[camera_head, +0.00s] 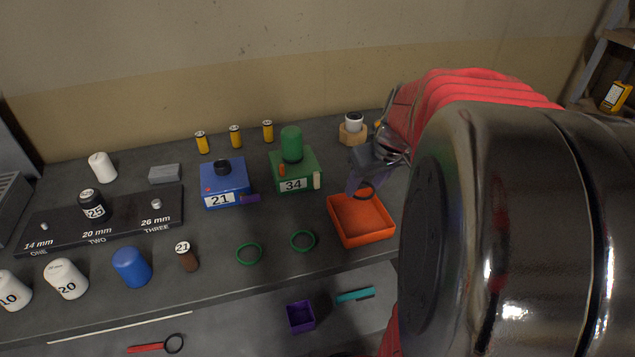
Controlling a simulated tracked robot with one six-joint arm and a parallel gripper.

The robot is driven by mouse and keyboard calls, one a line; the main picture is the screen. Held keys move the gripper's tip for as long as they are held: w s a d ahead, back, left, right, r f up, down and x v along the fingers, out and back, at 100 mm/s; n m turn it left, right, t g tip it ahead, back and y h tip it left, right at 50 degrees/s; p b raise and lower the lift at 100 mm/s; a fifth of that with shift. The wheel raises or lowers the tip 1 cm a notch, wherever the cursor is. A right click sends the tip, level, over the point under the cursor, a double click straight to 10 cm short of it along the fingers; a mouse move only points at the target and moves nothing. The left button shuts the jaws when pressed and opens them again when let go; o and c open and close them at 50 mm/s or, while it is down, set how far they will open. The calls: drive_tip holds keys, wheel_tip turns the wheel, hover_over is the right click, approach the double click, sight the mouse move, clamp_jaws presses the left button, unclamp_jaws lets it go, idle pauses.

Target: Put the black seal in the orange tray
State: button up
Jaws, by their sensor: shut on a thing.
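The orange tray (372,238) lies on the dark bench, right of centre, and looks empty. My gripper (360,189) is above the tray's back edge with its fingers pointing down. It is shut on the black seal (371,194), a thin dark ring that shows just right of the fingertips. The seal looks to be held above the tray. Part of it is hidden by the fingers, and its exact height is hard to tell.
Two green rings (302,241) (249,254) lie left of the tray. A wooden nut-shaped block with a white cup (353,122) stands behind. My arm hides the right side.

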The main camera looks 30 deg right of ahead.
hover_over(358, 220)
drive_tip(key=s, duration=0.1)
drive_tip(key=shift+s+a+f, duration=0.1)
drive_tip(key=shift+f, duration=1.5)
drive_tip(key=shift+s+f, duration=0.1)
drive_tip(key=shift+f, duration=1.45)
drive_tip(key=shift+f, duration=1.85)
drive_tip(key=shift+f, duration=0.15)
drive_tip(key=o, duration=1)
